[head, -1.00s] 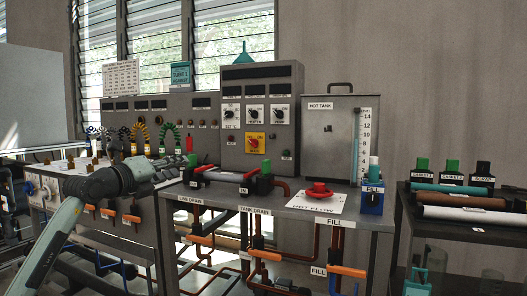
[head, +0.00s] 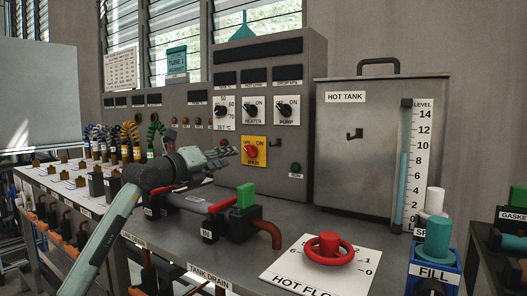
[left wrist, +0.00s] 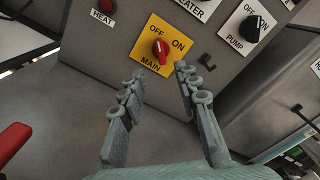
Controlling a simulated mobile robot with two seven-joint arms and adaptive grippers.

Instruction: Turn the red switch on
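The red switch (head: 251,151) is a rotary knob on a yellow plate marked MAIN, low on the grey control panel. It also shows in the left wrist view (left wrist: 160,50), between the words OFF and ON. Its white mark looks roughly upward; I cannot tell its exact setting. My left gripper (head: 232,153) is just left of the yellow plate in the head view. In the left wrist view the left gripper (left wrist: 160,76) is open and empty, its two fingers apart, with the knob beyond the gap between the tips. My right gripper is not in view.
HEATER (head: 252,108) and PUMP (head: 287,108) knobs sit above. A green button (head: 295,168) is at lower right. A pipe with a green-handled valve (head: 246,196), a red handwheel (head: 328,249) and the hot tank (head: 370,150) stand on the bench.

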